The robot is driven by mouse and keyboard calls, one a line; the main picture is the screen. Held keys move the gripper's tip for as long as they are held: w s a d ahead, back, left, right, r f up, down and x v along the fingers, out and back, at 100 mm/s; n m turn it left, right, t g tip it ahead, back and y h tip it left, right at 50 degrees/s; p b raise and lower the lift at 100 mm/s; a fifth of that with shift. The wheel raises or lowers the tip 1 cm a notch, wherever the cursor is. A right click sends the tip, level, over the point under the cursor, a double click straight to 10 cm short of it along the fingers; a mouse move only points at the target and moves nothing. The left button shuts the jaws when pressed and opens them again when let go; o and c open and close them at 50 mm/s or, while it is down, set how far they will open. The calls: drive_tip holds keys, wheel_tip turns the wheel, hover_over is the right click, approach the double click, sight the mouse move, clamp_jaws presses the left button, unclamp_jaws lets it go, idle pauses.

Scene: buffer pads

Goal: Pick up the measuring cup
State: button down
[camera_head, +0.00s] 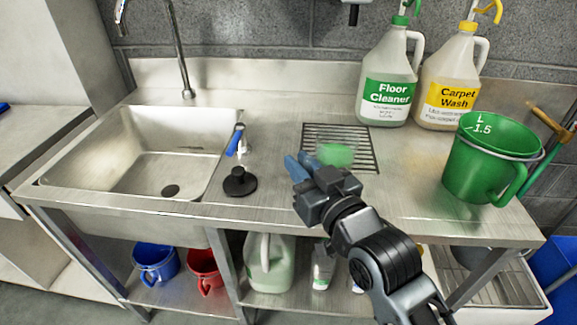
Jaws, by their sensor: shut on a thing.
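My gripper (305,164), with blue fingertips, is over the steel counter just left of the drain grate. It is shut on a small pale green, see-through thing (337,154) that shows beside the fingertips, in front of the grate. Its shape is blurred and partly hidden, and I cannot tell for sure that it is the measuring cup. A large green jug (490,160) marked 1.5 L stands apart on the right of the counter, its handle facing front right.
The drain grate (361,138) is set in the counter (410,190). Floor Cleaner (388,85) and Carpet Wash (447,85) jugs stand at the back. A sink (120,165) and black plug (240,182) are left. Blue (155,262) and red (204,270) buckets are below.

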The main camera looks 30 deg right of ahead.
drive_tip(key=shift+s+d+r, duration=0.3)
drive_tip(key=shift+s+r, duration=0.2)
drive_tip(key=shift+s, duration=0.3)
drive_tip(key=shift+s+d+r, duration=0.25)
drive_tip(key=shift+s+r, duration=0.3)
drive_tip(key=shift+s, duration=0.2)
drive_tip(key=shift+s+d+r, duration=0.3)
drive_tip(key=shift+s+r, duration=0.2)
drive_tip(key=shift+s, duration=0.3)
drive_tip(key=c, duration=1.6)
unclamp_jaws()
clamp_jaws()
